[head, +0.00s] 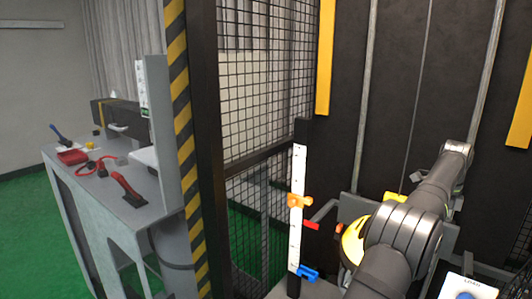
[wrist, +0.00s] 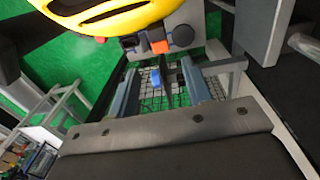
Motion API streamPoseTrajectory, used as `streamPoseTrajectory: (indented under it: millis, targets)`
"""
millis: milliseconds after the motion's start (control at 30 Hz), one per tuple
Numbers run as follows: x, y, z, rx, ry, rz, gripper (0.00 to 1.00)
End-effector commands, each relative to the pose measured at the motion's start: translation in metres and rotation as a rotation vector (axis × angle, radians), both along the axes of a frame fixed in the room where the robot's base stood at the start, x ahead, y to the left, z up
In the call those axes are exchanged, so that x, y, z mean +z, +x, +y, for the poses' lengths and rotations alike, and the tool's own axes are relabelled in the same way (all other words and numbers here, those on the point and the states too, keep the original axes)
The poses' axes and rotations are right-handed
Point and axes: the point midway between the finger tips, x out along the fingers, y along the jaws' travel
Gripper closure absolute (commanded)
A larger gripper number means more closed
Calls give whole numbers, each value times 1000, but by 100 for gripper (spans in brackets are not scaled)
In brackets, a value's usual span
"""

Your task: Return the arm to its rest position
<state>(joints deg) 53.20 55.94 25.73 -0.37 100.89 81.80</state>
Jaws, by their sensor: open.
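My arm (head: 405,235) reaches in from the lower right of the head view, dark grey and bent at a joint. My gripper (wrist: 160,78) shows in the wrist view with its two grey fingers spread apart. No object is held between them; a blue piece and wire mesh show in the gap, seemingly beyond the fingers. In the head view my gripper cannot be made out. A yellow rounded object (head: 354,240), like a helmet, is partly hidden behind my arm. A yellow shell (wrist: 105,18) also crosses the top of the wrist view.
A white scale post (head: 297,165) with an orange slider (head: 299,201) and a blue clamp (head: 307,272) stands left of my arm. A mesh cage (head: 262,100) and striped post (head: 180,110) separate it from a grey bench (head: 90,200) with tools.

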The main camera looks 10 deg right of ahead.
Motion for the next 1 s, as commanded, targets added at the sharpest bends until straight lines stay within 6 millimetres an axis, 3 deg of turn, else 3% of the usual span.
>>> streamPoseTrajectory:
  millis: [533,1000]
  targets:
    - [-108,-3,5,1,1,0,55]
    - [-9,1,1,0,-4,-4,55]
